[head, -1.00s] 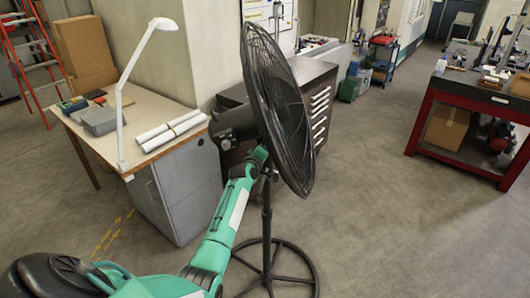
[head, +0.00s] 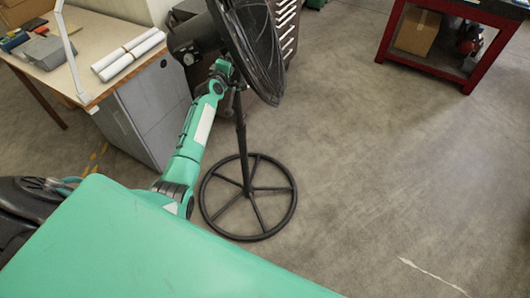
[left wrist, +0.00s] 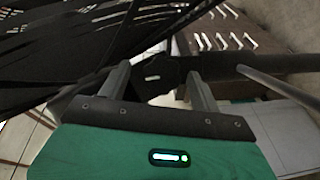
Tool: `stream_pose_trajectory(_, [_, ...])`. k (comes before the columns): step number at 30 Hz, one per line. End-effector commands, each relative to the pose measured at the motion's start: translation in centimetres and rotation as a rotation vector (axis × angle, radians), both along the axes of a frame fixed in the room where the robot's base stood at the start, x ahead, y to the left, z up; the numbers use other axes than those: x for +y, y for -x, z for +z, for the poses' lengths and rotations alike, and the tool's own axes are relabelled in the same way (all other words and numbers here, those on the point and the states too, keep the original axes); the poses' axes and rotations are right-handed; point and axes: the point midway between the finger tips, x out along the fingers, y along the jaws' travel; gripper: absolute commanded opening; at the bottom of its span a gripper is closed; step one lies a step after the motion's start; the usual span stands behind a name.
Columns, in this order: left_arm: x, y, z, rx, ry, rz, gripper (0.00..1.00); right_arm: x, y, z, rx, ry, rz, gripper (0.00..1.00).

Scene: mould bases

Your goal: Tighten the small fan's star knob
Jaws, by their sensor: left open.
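The black pedestal fan stands on the floor, with its cage (head: 255,45) at the top of the head view and its round spoked base (head: 248,196) below. Its cage also fills the upper left of the left wrist view (left wrist: 60,60). My left gripper (head: 222,68) is up at the fan, just below the motor housing (head: 196,38) and close to the pole. In the left wrist view the left gripper (left wrist: 160,85) has its fingers apart, with a dark fan part (left wrist: 153,74) beyond and between them. I cannot make out the star knob's shape. My right gripper is not in view.
A desk (head: 75,75) with white paper rolls (head: 128,55) and a lamp (head: 72,50) stands left of the fan. A dark drawer cabinet (head: 288,30) is behind it. A red workbench (head: 385,35) stands at the upper right. Floor right of the fan is clear.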

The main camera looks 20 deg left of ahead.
Motion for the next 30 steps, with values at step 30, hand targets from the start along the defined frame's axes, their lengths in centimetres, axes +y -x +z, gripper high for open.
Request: stream_pose_trajectory(30, [-0.2, -0.1, -1.5, -0.466, 0.758, -0.002, 0.65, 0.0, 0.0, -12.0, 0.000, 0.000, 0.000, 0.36])
